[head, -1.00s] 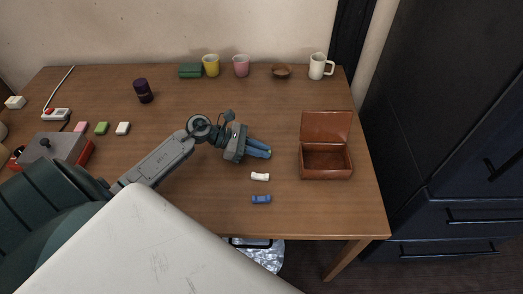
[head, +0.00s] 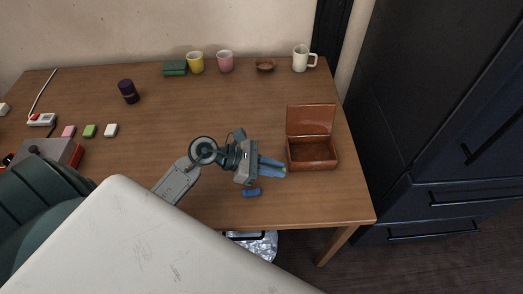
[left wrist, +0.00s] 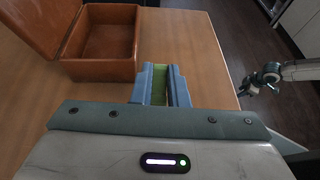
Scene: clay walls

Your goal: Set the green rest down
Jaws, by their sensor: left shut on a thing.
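My left gripper (head: 272,167) is shut on the green rest (left wrist: 159,84), which shows as a green strip between the blue fingers in the left wrist view. In the head view the fingers mostly hide it. The gripper is over the table, just left of the open brown box's front. A blue rest (head: 251,192) lies on the table just below the gripper in the head view. The white rest is hidden behind the gripper. Part of my right arm (left wrist: 285,72) shows at the right of the left wrist view; its gripper is not clear.
The open brown box (head: 312,165) stands near the table's right edge and also shows in the left wrist view (left wrist: 100,68). Cups and a bowl (head: 265,65) line the back. Small blocks and a grey-red device (head: 58,150) are at left. The table's middle is clear.

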